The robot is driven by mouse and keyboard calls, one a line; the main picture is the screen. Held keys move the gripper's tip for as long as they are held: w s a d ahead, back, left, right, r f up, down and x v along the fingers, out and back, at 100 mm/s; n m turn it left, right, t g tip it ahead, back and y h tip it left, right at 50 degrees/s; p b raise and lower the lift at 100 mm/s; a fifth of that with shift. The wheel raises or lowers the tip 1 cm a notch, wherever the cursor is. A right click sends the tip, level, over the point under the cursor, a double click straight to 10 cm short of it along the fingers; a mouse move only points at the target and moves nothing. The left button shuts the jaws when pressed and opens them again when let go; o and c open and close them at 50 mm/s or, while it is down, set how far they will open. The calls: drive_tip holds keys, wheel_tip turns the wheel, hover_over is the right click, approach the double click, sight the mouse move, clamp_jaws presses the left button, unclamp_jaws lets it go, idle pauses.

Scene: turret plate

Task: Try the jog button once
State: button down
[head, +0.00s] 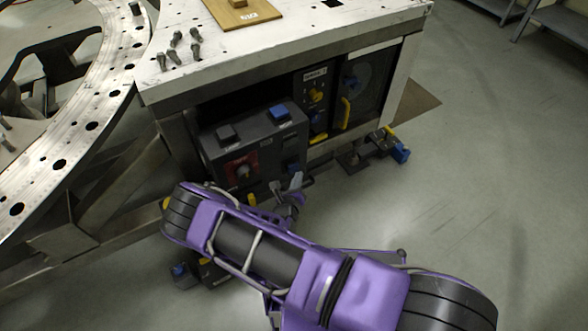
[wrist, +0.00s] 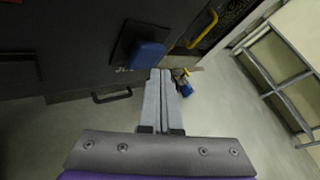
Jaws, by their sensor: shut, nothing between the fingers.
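A dark control box (head: 213,152) stands under the white-topped table. My gripper (head: 296,181) is in front of the box, below the blue button in the head view. In the wrist view my gripper (wrist: 160,72) has its fingers shut together and empty, their tips just below and right of the blue button. I cannot tell the gap in depth.
A black button (head: 228,132) and a red panel with a knob (head: 241,169) are left on the box. A panel with a yellow knob (head: 316,95) and a yellow handle (head: 345,113) stand to the right.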

drive_tip(key=shift+w+a, duration=0.25)
drive_tip(key=shift+w, duration=0.1)
drive_tip(key=shift+w+a+b, duration=0.4)
drive_tip(key=shift+w, duration=0.15)
idle(1.0)
drive_tip(key=shift+s+d, duration=0.1)
drive_tip(key=shift+s, duration=0.05)
drive_tip(key=shift+s+d+p, duration=0.55)
drive_tip(key=shift+s+p, duration=0.1)
drive_tip(key=shift+s, duration=0.1)
drive_tip(key=s+d, duration=0.1)
drive_tip(key=s+d+p, duration=0.1)
drive_tip(key=s+p, duration=0.1)
drive_tip(key=s, duration=0.1)
drive_tip(key=shift+s+d, duration=0.1)
drive_tip(key=shift+d, duration=0.3)
idle(0.8)
